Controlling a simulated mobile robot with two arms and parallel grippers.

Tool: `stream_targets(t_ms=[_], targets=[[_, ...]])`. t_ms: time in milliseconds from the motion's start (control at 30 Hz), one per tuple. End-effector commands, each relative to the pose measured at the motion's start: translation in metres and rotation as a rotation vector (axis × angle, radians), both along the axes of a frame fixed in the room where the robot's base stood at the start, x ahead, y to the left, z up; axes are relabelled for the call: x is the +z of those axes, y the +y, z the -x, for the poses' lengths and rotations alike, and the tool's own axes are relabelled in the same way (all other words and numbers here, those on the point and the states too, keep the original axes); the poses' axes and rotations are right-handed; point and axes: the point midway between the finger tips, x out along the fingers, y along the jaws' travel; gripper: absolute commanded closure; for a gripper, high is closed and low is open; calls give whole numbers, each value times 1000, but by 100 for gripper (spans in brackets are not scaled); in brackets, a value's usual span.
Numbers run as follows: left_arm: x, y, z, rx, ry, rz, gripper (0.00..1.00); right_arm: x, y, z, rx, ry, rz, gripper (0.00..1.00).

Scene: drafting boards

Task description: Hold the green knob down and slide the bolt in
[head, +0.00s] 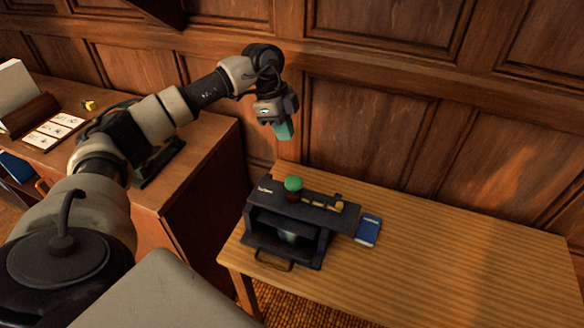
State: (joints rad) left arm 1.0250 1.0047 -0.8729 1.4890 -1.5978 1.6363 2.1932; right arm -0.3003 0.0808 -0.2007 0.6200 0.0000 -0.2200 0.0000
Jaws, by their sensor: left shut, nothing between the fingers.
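A small dark box (262,204) stands at the left end of the striped wooden table. A green knob (293,184) sits on a short dark red post on its top. A brass-coloured bolt (338,206) lies along the top to the right of the knob. The box front is open with a low front flap or drawer and a handle, and something pale shows inside. My left gripper (284,132) is above and behind the box, pointing down, apart from the knob. Its teal fingers are shut and empty. My right gripper is not in view.
A blue booklet (368,230) lies just right of the box. The right part of the table (460,265) is clear. A wooden desk (206,160) with cards (52,130) stands at the left. A panelled wall (370,125) rises behind.

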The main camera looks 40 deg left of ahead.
Motion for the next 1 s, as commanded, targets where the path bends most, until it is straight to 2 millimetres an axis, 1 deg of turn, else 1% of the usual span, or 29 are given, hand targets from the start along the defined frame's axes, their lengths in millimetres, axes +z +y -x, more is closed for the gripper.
stream_targets(t_ms=[33,300,500,600,700,1000], targets=[[-8,-4,1,-2,6,0,100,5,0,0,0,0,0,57],[-64,-22,0,-1,4,2,100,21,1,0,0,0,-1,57],[-95,-25,3,0,3,1,100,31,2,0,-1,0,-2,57],[-104,-25,4,-1,1,1,100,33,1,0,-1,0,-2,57],[-109,-25,4,-1,-1,2,100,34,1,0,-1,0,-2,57],[-111,-25,4,-1,-1,1,100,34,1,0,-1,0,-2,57]])
